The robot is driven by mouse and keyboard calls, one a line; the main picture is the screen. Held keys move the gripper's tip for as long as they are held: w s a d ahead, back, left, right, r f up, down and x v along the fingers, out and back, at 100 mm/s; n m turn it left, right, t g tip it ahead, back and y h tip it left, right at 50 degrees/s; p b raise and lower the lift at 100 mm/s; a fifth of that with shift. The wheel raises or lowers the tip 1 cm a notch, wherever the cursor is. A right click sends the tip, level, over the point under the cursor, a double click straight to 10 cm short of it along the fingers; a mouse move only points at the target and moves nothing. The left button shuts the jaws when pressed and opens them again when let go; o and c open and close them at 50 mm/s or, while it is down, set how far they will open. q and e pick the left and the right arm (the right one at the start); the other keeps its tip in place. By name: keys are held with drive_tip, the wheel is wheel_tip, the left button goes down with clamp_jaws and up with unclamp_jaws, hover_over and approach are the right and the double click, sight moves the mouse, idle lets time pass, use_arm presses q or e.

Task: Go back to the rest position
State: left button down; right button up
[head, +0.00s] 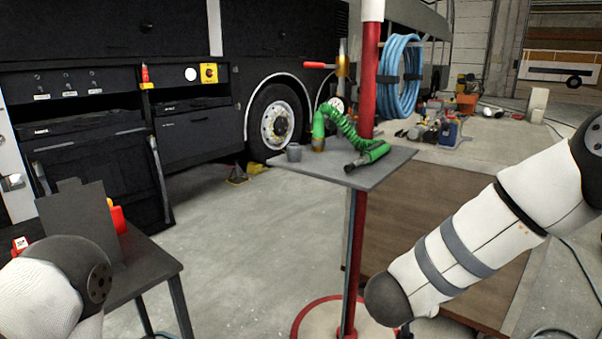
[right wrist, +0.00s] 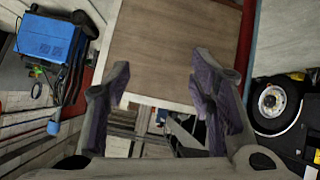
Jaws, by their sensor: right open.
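My right gripper (right wrist: 160,95) shows in the right wrist view with its two fingers spread apart and nothing between them. Beyond the fingers is a brown board with a pale edge. In the head view my right arm comes in from the right and reaches down toward the middle; its gripper is hidden there. My left arm shows only at the lower left corner of the head view, and its gripper is out of the frame.
A dark table (head: 150,267) stands at the left beside the coach (head: 120,35). Bare floor (head: 235,235) lies between them.

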drive_tip(key=s+a+f+n+g+y, duration=0.25)
drive_tip(key=s+f+n+y, duration=0.2)
drive_tip(key=s+f, duration=1.4)
drive_tip(key=s+d+f+g+y, duration=0.1)
drive_tip(key=s+g, duration=0.2)
drive_tip(key=s, duration=0.9)
drive_tip(key=s+d+f+g+y, duration=0.1)
drive_tip(key=s+g, duration=0.3)
drive_tip(key=s, duration=0.8)
drive_tip(key=shift+f, duration=0.15)
